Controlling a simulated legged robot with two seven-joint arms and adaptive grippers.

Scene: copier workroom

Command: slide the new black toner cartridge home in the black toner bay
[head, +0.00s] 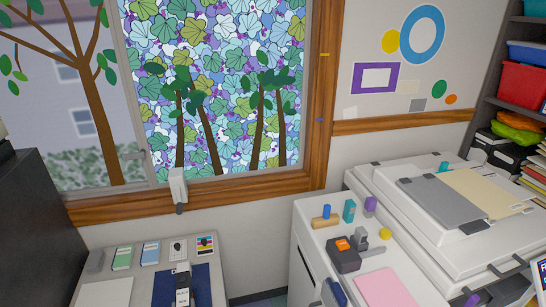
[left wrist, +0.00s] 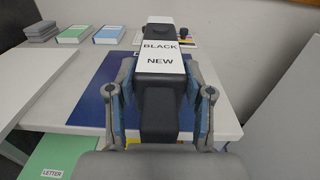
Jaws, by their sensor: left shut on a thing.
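The new black toner cartridge (left wrist: 160,80) is a long dark block with a white label reading "BLACK NEW", seen in the left wrist view. My left gripper (left wrist: 160,88) is shut on it, one finger on each side. In the head view the cartridge (head: 183,282) shows at the bottom, over the blue mat (head: 205,280) on the side table; whether it touches the mat is not clear. The gripper fingers are hard to make out there. No open black toner bay is visible in either view. My right gripper is not in view.
The copier (head: 320,240) stands at right, its top holding a pink sheet (head: 385,287), a stapler-like grey item (head: 345,255) and small coloured objects. A dark cabinet (head: 35,230) is at left.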

